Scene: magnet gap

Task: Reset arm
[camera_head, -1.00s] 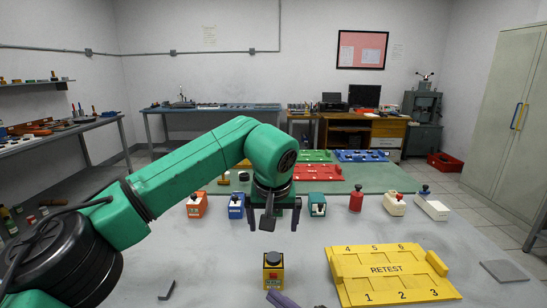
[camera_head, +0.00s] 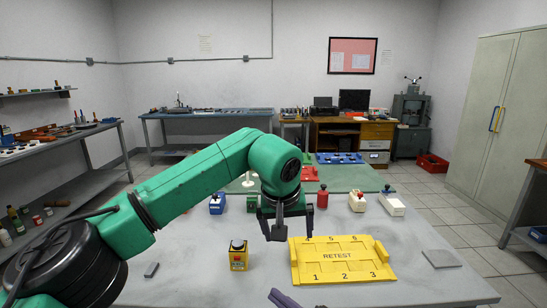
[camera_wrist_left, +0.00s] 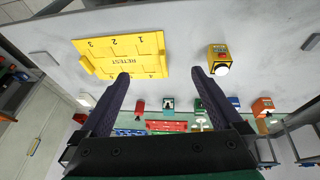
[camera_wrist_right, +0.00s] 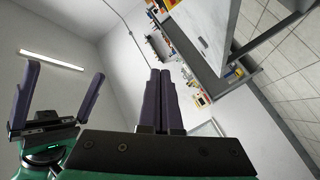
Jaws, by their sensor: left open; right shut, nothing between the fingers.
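My left gripper (camera_head: 287,230) hangs fingers down over the grey table (camera_head: 200,265), behind the yellow tray's left part. Its fingers are apart with nothing between them, as the left wrist view (camera_wrist_left: 160,85) also shows. My right gripper (camera_head: 283,299) shows only its purple fingertips at the bottom edge of the head view. In the right wrist view (camera_wrist_right: 160,75) its two fingers lie together, empty. The right wrist view also shows my left gripper on its left side, fingers pointing up in that picture.
A yellow RETEST tray (camera_head: 342,276) and a yellow button box (camera_head: 238,256) lie in front. A blue box (camera_head: 217,203), red piece (camera_head: 322,197) and cream boxes (camera_head: 391,203) stand behind. A grey plate (camera_head: 441,259) lies right. The front-left table is mostly clear.

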